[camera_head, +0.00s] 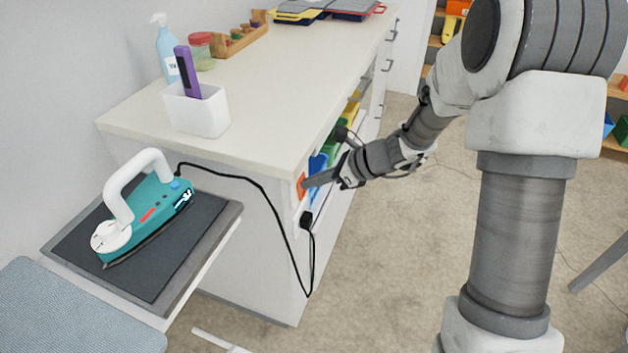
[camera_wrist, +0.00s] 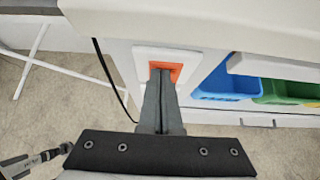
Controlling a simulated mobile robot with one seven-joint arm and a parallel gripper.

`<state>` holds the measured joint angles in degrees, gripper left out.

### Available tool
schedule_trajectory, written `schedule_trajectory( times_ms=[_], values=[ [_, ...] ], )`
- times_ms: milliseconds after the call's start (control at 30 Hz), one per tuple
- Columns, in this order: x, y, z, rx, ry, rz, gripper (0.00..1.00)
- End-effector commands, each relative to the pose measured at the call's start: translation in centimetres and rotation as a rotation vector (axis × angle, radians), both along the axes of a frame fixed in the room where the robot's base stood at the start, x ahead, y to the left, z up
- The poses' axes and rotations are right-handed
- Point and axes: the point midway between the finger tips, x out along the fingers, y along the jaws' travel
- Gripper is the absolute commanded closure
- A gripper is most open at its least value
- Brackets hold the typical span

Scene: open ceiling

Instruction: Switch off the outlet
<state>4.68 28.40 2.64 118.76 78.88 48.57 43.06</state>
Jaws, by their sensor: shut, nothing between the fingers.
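The outlet switch is an orange rocker in a white plate on the side of the white counter. In the wrist view the white plate (camera_wrist: 147,55) surrounds the orange switch (camera_wrist: 176,72). My gripper (camera_wrist: 161,72) is shut and empty, with its fingertips at the orange switch, covering its left and middle part. I cannot tell how hard they press or whether they touch. In the head view my gripper (camera_head: 306,184) also reaches the orange switch (camera_head: 300,186). A black plug (camera_head: 307,221) with a cord sits in the socket below it. The switch's position cannot be told.
The countertop (camera_head: 270,100) overhangs just above the switch. A blue bin (camera_wrist: 228,82) and a green bin (camera_wrist: 282,93) are right of the switch.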

Motion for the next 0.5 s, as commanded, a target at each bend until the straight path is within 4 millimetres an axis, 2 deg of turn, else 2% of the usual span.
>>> schedule_trajectory(
  times_ms=[267, 500],
  values=[
    [0.0, 0.0, 1.5, 0.001, 0.0, 0.0, 1.0],
    [0.0, 0.0, 1.5, 0.0, 0.0, 0.0, 1.0]
  ],
)
